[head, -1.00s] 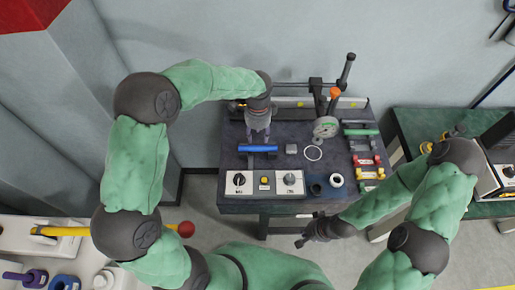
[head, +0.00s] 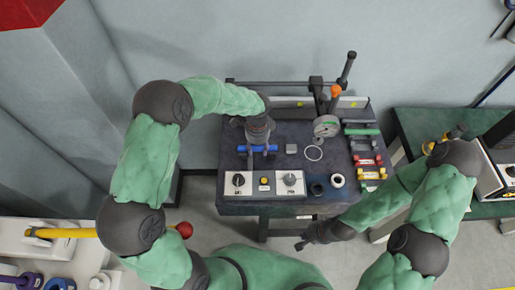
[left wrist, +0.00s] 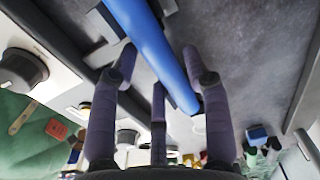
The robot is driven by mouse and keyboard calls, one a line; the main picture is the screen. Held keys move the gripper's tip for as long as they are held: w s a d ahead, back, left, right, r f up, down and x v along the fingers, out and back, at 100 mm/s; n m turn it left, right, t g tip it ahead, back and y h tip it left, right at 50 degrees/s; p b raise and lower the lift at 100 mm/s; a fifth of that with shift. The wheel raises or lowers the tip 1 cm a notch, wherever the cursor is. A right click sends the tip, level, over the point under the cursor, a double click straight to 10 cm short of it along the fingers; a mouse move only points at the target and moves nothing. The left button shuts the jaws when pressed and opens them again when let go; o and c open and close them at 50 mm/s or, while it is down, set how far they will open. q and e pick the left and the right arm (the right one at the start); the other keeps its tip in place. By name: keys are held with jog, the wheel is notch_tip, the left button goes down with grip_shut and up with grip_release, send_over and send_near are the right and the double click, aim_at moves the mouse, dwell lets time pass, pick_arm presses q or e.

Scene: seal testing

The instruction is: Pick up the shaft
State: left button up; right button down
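The shaft, a blue rod (head: 272,148), lies level on the dark workbench, behind the white control panels. In the left wrist view the shaft (left wrist: 145,32) runs from the top edge down between my fingers. My left gripper (head: 258,151) points down over the middle of the shaft and hides part of it. In the left wrist view my left gripper (left wrist: 160,57) is open, its fingers spread to either side of the shaft with gaps visible. Whether any finger touches it I cannot tell. My right gripper (head: 303,243) hangs in front of the bench, away from the shaft; its fingers are too small to read.
A small grey block (head: 291,149) and a white ring (head: 313,153) lie right of the shaft. A dial gauge (head: 326,126) on a stand rises behind them. Control panels (head: 240,184) line the front. Several coloured parts (head: 368,160) lie at the right.

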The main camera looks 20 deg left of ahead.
pick_arm(q)
grip_shut()
jog(key=shift+w+r, duration=0.1)
